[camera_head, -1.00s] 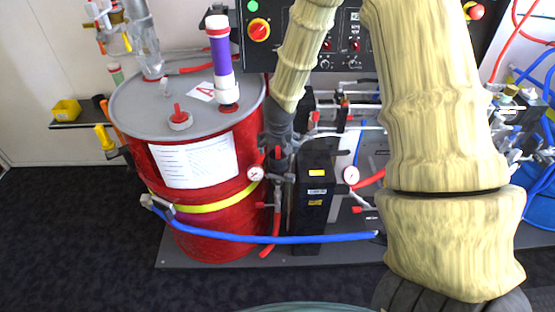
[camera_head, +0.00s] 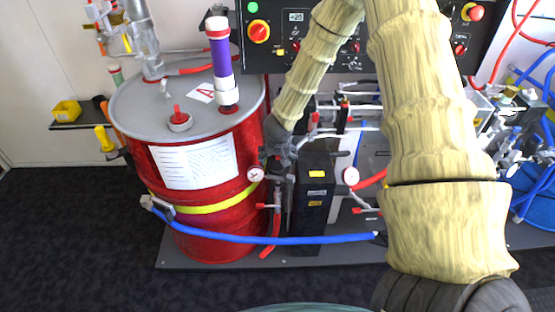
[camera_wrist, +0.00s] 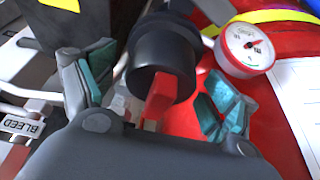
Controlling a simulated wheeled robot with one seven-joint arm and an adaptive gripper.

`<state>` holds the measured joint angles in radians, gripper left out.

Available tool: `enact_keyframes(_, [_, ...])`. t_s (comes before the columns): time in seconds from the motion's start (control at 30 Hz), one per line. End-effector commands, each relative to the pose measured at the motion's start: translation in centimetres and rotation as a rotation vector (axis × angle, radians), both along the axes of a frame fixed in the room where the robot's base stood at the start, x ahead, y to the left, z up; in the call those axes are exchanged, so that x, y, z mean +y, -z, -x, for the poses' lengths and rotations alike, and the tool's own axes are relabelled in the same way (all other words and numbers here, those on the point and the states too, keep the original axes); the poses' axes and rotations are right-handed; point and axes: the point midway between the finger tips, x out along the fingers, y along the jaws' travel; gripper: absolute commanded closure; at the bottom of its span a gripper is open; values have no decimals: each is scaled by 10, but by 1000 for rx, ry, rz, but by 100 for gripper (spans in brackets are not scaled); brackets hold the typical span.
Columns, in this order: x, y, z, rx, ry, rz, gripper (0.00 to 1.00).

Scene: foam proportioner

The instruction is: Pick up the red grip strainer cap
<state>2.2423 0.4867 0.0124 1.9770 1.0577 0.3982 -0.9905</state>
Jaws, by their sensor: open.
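The strainer cap (camera_wrist: 162,58) is a dark round cap with a red grip (camera_wrist: 160,97) sticking out of its face. In the wrist view it sits between the two fingers of my gripper (camera_wrist: 155,82). The fingers are open, with teal pads on both sides of the cap and visible gaps to the red grip. In the head view my gripper (camera_head: 277,152) is beside the right side of the red drum (camera_head: 225,160). There the cap is hidden or too small to tell apart.
A pressure gauge (camera_wrist: 245,48) is close to the right finger. A "BLEED" label (camera_wrist: 22,126) is at left in the wrist view. A blue hose (camera_head: 300,240) crosses in front of the drum and black box (camera_head: 313,215). The control panel (camera_head: 380,40) stands behind my arm.

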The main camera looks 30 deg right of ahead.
Motion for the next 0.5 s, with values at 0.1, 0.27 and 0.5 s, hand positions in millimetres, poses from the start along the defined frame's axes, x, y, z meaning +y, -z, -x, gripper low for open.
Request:
enact_keyframes(0.1, [0, 2, -1, -1, 1, -1, 13])
enact_keyframes(0.27, [-1, 3, -1, 0, 0, -1, 13])
enact_keyframes(0.5, [0, 3, -1, 0, 0, 0, 48])
